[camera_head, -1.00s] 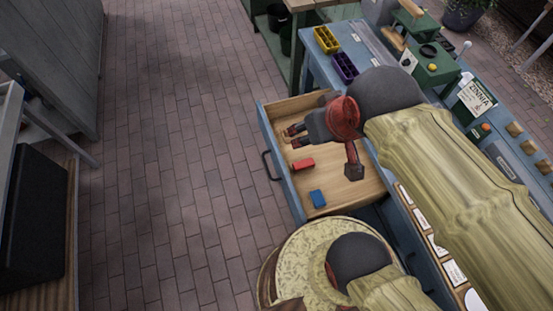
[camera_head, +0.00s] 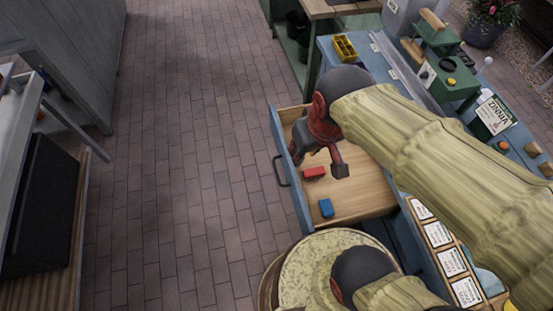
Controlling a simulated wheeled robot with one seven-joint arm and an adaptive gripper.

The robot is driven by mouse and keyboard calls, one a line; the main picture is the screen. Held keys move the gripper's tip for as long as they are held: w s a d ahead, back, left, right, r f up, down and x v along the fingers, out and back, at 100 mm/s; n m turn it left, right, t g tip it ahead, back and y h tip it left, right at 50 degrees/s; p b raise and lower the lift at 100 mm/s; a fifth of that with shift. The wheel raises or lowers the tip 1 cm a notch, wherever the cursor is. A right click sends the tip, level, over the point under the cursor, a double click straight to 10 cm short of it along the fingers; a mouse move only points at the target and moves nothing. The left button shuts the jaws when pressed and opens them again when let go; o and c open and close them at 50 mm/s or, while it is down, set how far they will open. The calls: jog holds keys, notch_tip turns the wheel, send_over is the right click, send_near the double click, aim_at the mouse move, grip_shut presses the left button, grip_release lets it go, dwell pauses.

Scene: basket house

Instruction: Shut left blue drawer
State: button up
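The blue drawer (camera_head: 298,198) stands pulled out from the blue workbench, with a wooden inside and a black bar handle (camera_head: 278,172) on its front. A red block (camera_head: 314,173) and a blue block (camera_head: 326,208) lie in it. My gripper (camera_head: 298,156) is over the drawer, with its fingers close to the inner side of the drawer front, near the handle. Whether it touches the front is not clear. The fingers point down and are partly hidden, so their opening cannot be told. No object shows between them.
The workbench top (camera_head: 382,75) carries a yellow tray (camera_head: 344,48), a green device (camera_head: 447,75) and a seed packet (camera_head: 494,116). Brick floor (camera_head: 185,170) is clear left of the drawer. A grey-framed bench (camera_head: 40,200) stands at far left.

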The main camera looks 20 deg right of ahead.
jog(key=w+a+f+n+g, duration=0.1)
jog(key=w+f, duration=0.1)
jog(key=f, duration=0.2)
jog(key=w+a+f+n+g+h+b, duration=0.1)
jog(key=w+a+f+n, duration=0.1)
jog(key=w+f, duration=0.1)
jog(key=w+a+f+n+g, duration=0.1)
jog(key=w+a+f, duration=0.1)
jog(key=f, duration=0.3)
jog(key=shift+w+a+f+g+h, duration=0.1)
jog(key=shift+w+f+g+h, duration=0.2)
jog(key=shift+w+f+h, duration=0.15)
grip_shut()
jog(key=n+h+b, duration=0.1)
jog(key=n+h, duration=0.2)
jog(key=n, duration=0.9)
send_near(274, 159)
jog(key=shift+n, duration=0.3)
jog(key=b+x, duration=0.5)
jog(key=x, duration=0.1)
jog(key=shift+s+d+f, duration=0.1)
jog(key=shift+d+f, duration=0.15)
jog(key=shift+d+b, duration=0.4)
jog(key=shift+d, duration=0.1)
